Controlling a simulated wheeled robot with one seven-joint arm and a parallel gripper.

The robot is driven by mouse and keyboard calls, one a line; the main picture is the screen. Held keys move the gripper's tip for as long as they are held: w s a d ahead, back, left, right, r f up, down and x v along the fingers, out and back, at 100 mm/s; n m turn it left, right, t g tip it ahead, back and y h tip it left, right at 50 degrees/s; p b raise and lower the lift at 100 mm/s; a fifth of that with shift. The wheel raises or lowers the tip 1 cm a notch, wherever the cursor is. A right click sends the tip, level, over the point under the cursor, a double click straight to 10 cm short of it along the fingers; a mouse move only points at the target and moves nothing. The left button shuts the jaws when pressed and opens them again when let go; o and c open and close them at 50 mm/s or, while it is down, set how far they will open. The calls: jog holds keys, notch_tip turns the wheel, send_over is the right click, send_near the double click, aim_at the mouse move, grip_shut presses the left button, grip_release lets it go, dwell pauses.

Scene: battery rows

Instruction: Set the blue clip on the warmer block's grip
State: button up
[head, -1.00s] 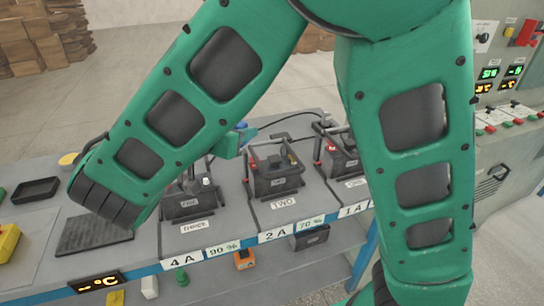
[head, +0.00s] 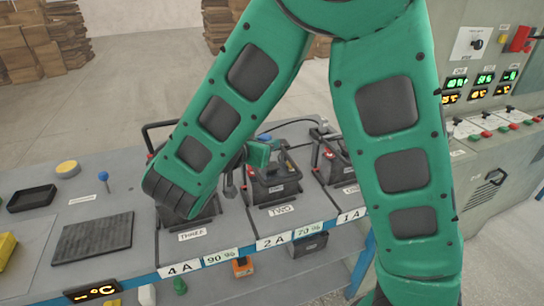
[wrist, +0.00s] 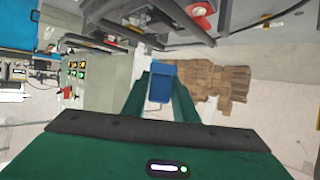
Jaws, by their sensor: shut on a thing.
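The blue clip (wrist: 161,82) is between the green fingers of my gripper (wrist: 163,95) in the wrist view. My gripper is shut on it. In the head view my gripper (head: 258,154) is above and slightly left of block TWO, near its handle. Block TWO (head: 275,192) is dark, with an upright handle frame. Block THREE (head: 205,222) stands to the left, partly hidden by my arm. Block ONE (head: 338,172) stands to the right, partly behind my arm. The temperature display (head: 93,286) reads dashes and °C, so which block is warmer cannot be told.
A dark ribbed pad (head: 93,238), a black tray (head: 31,198), a yellow round button (head: 67,168) and a blue-knobbed probe (head: 104,178) are on the bench's left. Handles stand up close to my gripper. A control cabinet (head: 490,150) is at right.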

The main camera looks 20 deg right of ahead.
aim_at(273, 164)
jog(key=d+f, duration=0.1)
jog(key=w+d, duration=0.1)
jog(key=shift+w+d+f, duration=0.1)
jog(key=shift+d+f, duration=0.25)
jog(key=shift+f, duration=2.05)
jog(key=shift+f, duration=0.1)
jog(key=o, duration=0.7)
jog(key=shift+o, duration=0.4)
jog(key=shift+a, duration=0.15)
jog(key=v, duration=1.1)
jog(key=shift+s+a+r, duration=0.25)
jog(key=shift+d, duration=0.1)
